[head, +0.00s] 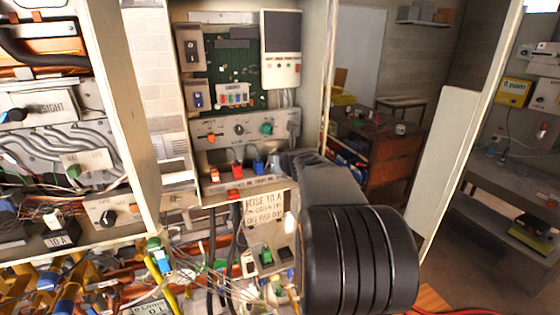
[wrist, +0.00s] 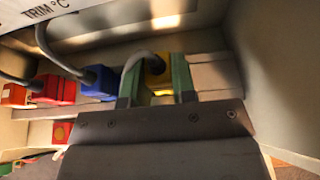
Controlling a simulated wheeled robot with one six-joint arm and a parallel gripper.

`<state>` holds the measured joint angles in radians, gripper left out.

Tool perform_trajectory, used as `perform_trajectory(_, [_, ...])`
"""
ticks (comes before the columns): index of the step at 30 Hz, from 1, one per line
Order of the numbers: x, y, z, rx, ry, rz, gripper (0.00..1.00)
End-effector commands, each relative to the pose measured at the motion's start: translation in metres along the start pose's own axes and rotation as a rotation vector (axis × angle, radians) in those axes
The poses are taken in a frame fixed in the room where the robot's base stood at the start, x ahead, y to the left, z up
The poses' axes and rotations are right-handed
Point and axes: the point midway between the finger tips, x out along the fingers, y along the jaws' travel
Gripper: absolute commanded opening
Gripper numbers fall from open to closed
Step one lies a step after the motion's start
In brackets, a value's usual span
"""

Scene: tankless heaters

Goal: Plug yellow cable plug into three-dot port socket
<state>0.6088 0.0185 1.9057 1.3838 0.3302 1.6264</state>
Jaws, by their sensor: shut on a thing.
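The yellow plug (wrist: 158,73) with its grey cable sits between the green fingers of my gripper (wrist: 157,88) in the wrist view. The fingers are shut on it from both sides. In the head view my gripper (head: 284,163) is low at the right end of the open cabinet, beside the blue plug, and the yellow plug is hidden there behind my arm. I cannot make out a socket marked with three dots in either view. The face of the yellow plug away from the wrist camera is hidden.
A blue plug (wrist: 98,82), a red plug (wrist: 55,89) and an orange plug (wrist: 15,95) stand in a row left of my gripper, with cables. A control panel (head: 225,128) is above them. The cabinet's side wall (wrist: 275,70) is close on the right.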

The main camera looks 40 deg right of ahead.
Motion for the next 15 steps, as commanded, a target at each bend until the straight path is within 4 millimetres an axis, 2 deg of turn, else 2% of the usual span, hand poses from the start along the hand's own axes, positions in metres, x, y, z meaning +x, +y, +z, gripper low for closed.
perform_trajectory(9, [0.0001, 0.0000, -0.0003, 0.000, 0.000, 0.000, 0.02])
perform_trajectory(10, [0.0001, 0.0000, -0.0003, 0.000, 0.000, 0.000, 0.27])
perform_trajectory(15, [0.0001, 0.0000, -0.0003, 0.000, 0.000, 0.000, 0.43])
